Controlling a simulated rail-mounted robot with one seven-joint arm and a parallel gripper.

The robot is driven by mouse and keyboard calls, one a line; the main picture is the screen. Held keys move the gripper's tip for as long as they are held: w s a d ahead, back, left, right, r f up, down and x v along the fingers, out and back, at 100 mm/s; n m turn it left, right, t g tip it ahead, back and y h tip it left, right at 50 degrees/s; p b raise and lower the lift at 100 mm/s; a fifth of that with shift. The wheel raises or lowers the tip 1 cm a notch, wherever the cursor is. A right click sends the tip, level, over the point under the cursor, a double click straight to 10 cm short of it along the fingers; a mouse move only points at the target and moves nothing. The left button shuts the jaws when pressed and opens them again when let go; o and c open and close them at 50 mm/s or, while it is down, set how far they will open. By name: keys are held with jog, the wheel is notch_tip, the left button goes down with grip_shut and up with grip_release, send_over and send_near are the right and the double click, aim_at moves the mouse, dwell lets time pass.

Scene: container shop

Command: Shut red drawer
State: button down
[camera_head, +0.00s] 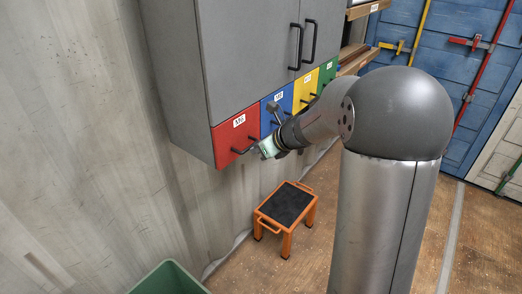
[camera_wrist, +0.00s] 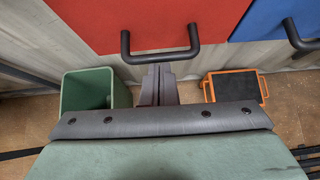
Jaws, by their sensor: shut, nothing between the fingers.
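The red drawer (camera_head: 230,138) is the leftmost in the row of coloured drawers under the grey cabinet. Its front looks about level with the cabinet, and I cannot tell whether a small gap is left. Its dark bar handle (camera_wrist: 160,55) spans the middle of the wrist view, below the red front (camera_wrist: 150,20). My gripper (camera_head: 258,151) is in front of the drawer's lower right part, near the handle. In the wrist view its fingers (camera_wrist: 158,72) are together and empty, with the tips at the handle bar. I cannot tell whether they touch it.
Blue (camera_head: 278,107), yellow (camera_head: 306,90) and green (camera_head: 328,72) drawers with handles continue to the right. An orange step stool (camera_head: 286,204) stands on the floor below. A green bin (camera_head: 168,279) is at the bottom left. The grey cabinet (camera_head: 240,55) has door handles above.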

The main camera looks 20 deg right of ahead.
jog(key=shift+w+a+r, duration=0.15)
jog(key=s+d+r+b, duration=0.2)
jog(key=s+d+r, duration=0.4)
jog(key=s, duration=0.4)
jog(key=s+a+f+n+g+h, duration=0.1)
jog(key=s+a+f+n+g, duration=0.45)
jog(key=s+a+n, duration=0.55)
jog(key=s+d+f+n+g+h, duration=0.1)
jog(key=s+f+n+h, duration=0.1)
jog(key=s+n, duration=0.4)
jog(key=s+d+f+n+g+h, duration=0.1)
jog(key=s+n, duration=0.5)
jog(key=n, duration=0.6)
notch_tip(320, 180, down, 2)
jog(key=shift+s+d+f+h, duration=0.2)
jog(key=shift+s+d+h, duration=0.15)
jog(key=shift+h, duration=0.55)
